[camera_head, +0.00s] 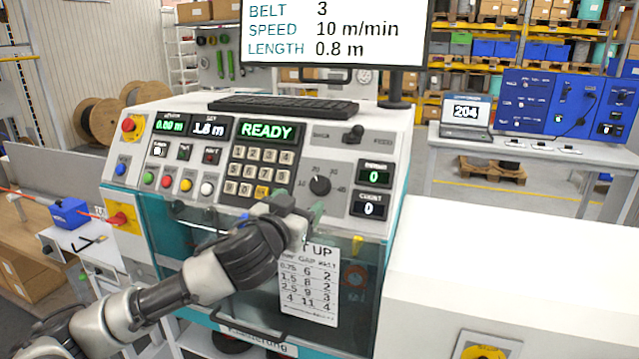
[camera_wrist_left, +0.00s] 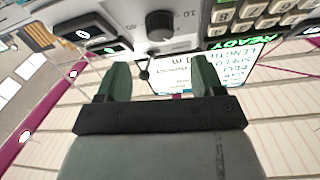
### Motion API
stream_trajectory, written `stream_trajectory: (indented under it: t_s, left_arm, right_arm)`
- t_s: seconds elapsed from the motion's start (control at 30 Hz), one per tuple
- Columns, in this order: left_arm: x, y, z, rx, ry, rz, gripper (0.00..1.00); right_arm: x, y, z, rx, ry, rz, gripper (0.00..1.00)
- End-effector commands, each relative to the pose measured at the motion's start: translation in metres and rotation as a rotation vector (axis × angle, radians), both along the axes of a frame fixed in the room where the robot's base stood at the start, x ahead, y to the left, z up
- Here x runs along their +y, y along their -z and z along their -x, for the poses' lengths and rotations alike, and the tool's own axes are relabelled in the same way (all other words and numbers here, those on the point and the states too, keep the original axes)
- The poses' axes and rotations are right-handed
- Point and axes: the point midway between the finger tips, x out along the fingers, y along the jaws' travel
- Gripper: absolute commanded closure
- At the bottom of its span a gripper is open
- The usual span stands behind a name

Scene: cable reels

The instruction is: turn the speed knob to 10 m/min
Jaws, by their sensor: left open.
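The speed knob (camera_head: 320,185) is a round black dial on the right part of the sloping white control panel (camera_head: 372,152), with numbers printed around it. Its pointer is too small to read surely. In the left wrist view the knob (camera_wrist_left: 160,25) sits beyond the fingertips, roughly centred between them, with a "10" mark beside it. My left gripper (camera_head: 298,204) is open and empty, just below the knob and apart from it. Its two green fingers also show in the left wrist view (camera_wrist_left: 161,78). The monitor (camera_head: 332,35) reads "SPEED 10 m/min". My right gripper is out of view.
A keypad (camera_head: 261,170) lies left of the knob, and small displays (camera_head: 371,205) lie right of it. A black lever (camera_head: 353,134) stands above the knob. A keyboard (camera_head: 284,106) rests on the cabinet top. A set-up sheet (camera_head: 311,284) hangs below.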

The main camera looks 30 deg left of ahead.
Motion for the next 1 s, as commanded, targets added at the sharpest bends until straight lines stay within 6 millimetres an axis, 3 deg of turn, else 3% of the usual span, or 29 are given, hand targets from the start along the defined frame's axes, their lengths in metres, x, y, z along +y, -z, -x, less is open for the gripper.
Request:
stream_trajectory:
  t_s: [0.1,0.4,0.83,0.87,1.0]
  left_arm:
    - [0.005,-0.007,-0.025,0.000,-0.003,0.003,0.32]
    - [0.013,-0.003,-0.070,0.001,-0.002,0.001,0.32]
    - [0.015,0.000,-0.081,0.001,0.000,-0.001,0.32]
    - [0.015,0.000,-0.081,0.001,0.000,-0.001,0.34]
    - [0.015,0.000,-0.081,0.001,0.000,-0.001,0.55]
  right_arm:
    - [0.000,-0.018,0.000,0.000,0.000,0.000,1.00]
    - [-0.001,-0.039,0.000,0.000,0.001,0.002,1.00]
    - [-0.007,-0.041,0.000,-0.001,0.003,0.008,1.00]
    - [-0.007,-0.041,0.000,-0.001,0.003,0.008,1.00]
    - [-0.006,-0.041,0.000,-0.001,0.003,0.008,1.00]
